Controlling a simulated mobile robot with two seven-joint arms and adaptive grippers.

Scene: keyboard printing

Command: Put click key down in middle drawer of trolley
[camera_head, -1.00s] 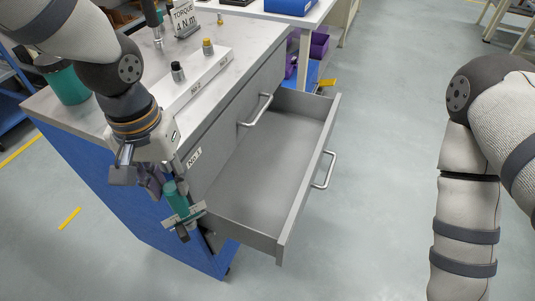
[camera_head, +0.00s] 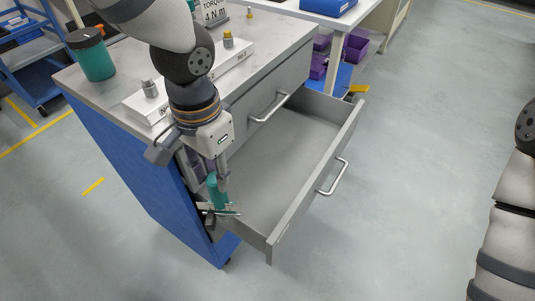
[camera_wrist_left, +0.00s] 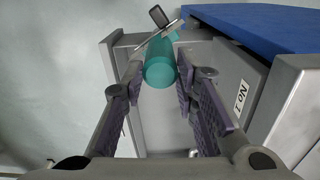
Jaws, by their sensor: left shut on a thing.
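The click key (camera_head: 213,187) is a tool with a teal handle and a flat metal end. My left gripper (camera_head: 219,178) is shut on its teal handle, which also shows between the fingers in the left wrist view (camera_wrist_left: 160,70). The key hangs tilted at the left end of the open grey drawer (camera_head: 268,242), near its side wall; I cannot tell its exact height above the rim. The drawer is pulled far out of the trolley (camera_head: 140,190) and its visible floor is empty. My right gripper is out of view.
A closed drawer with a metal handle (camera_head: 270,107) is above the open one. The floor to the right is clear.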

